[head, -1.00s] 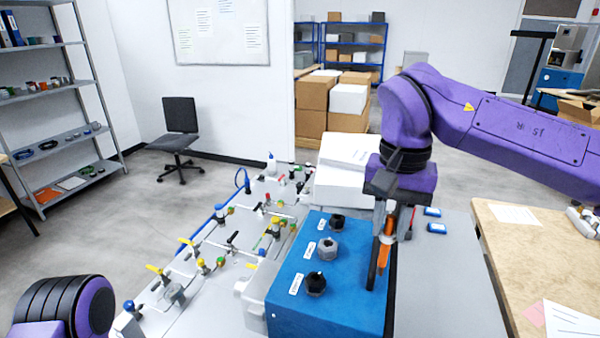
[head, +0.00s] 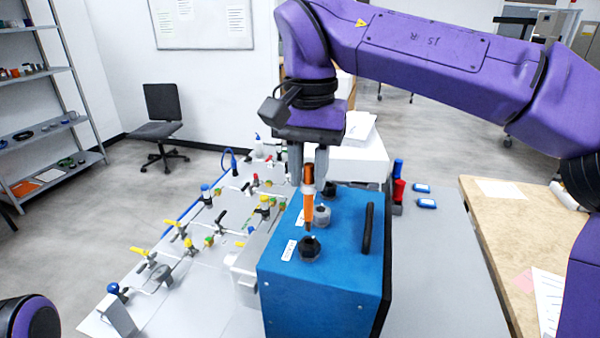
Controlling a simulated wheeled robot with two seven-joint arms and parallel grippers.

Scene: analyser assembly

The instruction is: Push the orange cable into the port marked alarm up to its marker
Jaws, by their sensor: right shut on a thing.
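The blue analyser box (head: 342,243) stands on the table with dark handle on top and a row of ports. The near black port (head: 310,248) and grey middle port (head: 322,215) show clearly; the far black port (head: 328,190) is partly hidden. White labels lie beside the ports, too small to read. My right gripper (head: 308,172) points down, shut on the orange cable (head: 309,207). The cable hangs upright, its dark tip just above the near port; I cannot tell whether it touches. My left gripper is out of view.
Left of the box is a board with pipes and yellow-handled valves (head: 190,243). A white box (head: 355,160) stands behind. The grey table (head: 440,270) is clear at front right.

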